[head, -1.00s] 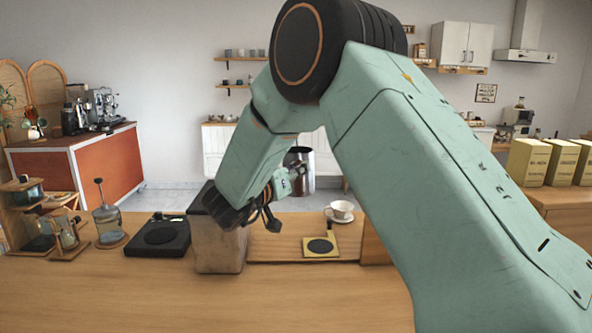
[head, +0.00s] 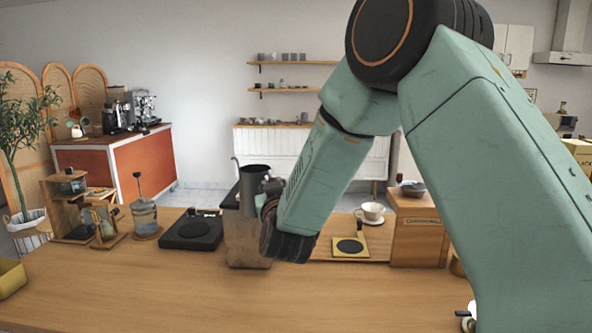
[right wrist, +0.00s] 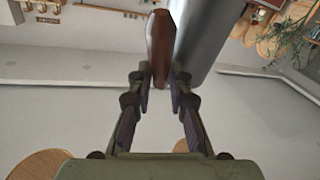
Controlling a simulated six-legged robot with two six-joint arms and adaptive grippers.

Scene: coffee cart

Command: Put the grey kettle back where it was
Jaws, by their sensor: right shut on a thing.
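The grey kettle (head: 254,180) is held up above the counter in the head view, with its thin curved spout on the left. My right gripper (head: 270,197) is at its right side. In the right wrist view the fingers (right wrist: 160,82) are shut on the kettle's brown handle (right wrist: 160,42), and the grey body (right wrist: 203,35) is just beyond. In the head view the kettle appears in front of or above a grey-brown block (head: 246,244); I cannot tell the gap. A black flat base with a round plate (head: 190,232) lies left of the block. My left gripper is not in view.
A glass press (head: 145,217) and a wooden stand (head: 75,230) are at the left. A yellow scale (head: 350,254), a white cup (head: 371,211) and a wooden grinder box (head: 418,230) are at the right.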

